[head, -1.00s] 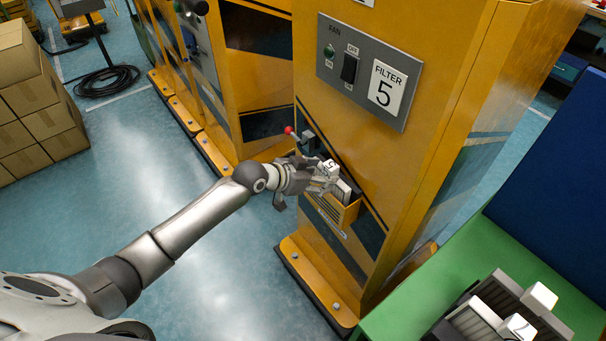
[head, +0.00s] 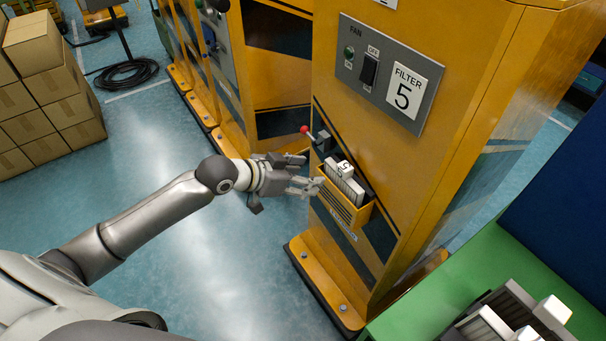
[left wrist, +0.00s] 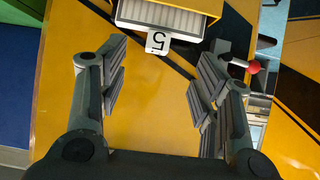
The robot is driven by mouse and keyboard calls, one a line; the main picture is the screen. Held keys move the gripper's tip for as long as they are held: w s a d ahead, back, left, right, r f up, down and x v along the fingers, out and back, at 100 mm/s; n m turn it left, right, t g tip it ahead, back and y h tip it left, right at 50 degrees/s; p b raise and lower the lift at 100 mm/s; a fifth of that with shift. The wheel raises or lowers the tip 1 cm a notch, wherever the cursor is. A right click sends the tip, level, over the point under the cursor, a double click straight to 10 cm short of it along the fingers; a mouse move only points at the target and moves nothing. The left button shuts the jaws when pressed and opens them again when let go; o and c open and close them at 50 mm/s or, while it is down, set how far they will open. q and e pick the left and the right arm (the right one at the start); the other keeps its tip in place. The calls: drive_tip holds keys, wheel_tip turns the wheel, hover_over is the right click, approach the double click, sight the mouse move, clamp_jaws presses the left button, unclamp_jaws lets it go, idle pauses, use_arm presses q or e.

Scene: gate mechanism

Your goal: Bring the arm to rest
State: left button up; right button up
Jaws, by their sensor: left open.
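My left gripper (head: 305,174) is open and empty, just left of the filter slot on the yellow cabinet (head: 435,75). A white pleated filter (head: 345,186) with a cube-shaped tab marked 5 sits in the yellow slot holder (head: 345,212). In the left wrist view the filter (left wrist: 165,18) and its tab lie beyond the fingers, apart from them, with the open left gripper (left wrist: 157,85) around bare yellow panel. A lever with a red knob (head: 304,130) stands at the slot's upper left; the knob also shows in the left wrist view (left wrist: 253,67). My right gripper is not in view.
A grey panel (head: 388,75) with a fan switch and a FILTER 5 label is above the slot. A green table (head: 440,290) with more filters (head: 500,318) is at lower right. Cardboard boxes (head: 50,105) are stacked at left. The floor left of the cabinet is clear.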

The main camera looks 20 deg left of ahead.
use_arm(q)
drive_tip(key=a+f+n+y, duration=0.2)
drive_tip(key=a+f, duration=0.2)
drive_tip(key=f, duration=0.6)
drive_tip(key=a+f+n+y, duration=0.2)
drive_tip(key=a+f, duration=0.2)
drive_tip(key=f, duration=0.6)
drive_tip(key=s+a+f+g+y, duration=0.2)
drive_tip(key=s+a+f, duration=0.1)
drive_tip(key=s+f, duration=0.8)
drive_tip(key=s+d+f+g, duration=0.2)
drive_tip(key=s+f+g, duration=0.1)
drive_tip(key=s+f, duration=1.2)
drive_tip(key=s+d+f+g, duration=0.1)
drive_tip(key=s+d+f, duration=0.2)
drive_tip(key=s, duration=0.6)
drive_tip(key=s+d+f+g, duration=0.2)
drive_tip(key=s+d+f, duration=0.1)
drive_tip(key=s, duration=0.7)
drive_tip(key=shift+f, duration=0.25)
